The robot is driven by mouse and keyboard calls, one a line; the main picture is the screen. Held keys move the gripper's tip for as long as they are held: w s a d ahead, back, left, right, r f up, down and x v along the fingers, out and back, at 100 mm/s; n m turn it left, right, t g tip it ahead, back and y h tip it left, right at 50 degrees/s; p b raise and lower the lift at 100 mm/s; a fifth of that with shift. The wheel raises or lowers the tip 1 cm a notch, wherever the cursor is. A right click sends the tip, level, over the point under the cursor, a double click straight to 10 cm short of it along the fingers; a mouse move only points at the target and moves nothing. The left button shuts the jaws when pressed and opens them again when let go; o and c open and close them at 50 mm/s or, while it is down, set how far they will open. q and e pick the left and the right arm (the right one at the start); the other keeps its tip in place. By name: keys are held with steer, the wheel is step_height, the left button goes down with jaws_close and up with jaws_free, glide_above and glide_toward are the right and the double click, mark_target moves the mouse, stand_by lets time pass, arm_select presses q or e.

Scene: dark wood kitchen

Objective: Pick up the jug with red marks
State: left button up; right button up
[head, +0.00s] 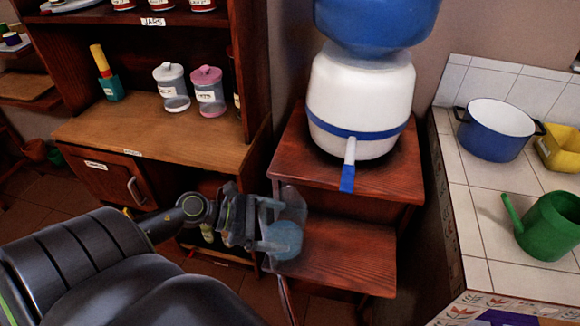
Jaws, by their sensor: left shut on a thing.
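A clear, see-through jug (287,238) with a pale blue round end shows near the middle of the head view. It is in front of the wooden stand, over its lower step in the picture. I cannot make out red marks on it. My left gripper (268,225) comes in from the left and is shut on the jug, with its fingers at the jug's left side. Whether the jug touches the step is hard to tell. My right gripper is not in view.
A blue and white water dispenser (360,95) stands on the wooden stand (345,255). A wooden cabinet (105,130) with lidded jars is at left. The tiled counter (485,235) at right holds a blue pot (493,135) and a green watering can (553,225).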

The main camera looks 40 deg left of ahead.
arm_select(q)
steer(key=shift+s+a, duration=1.6)
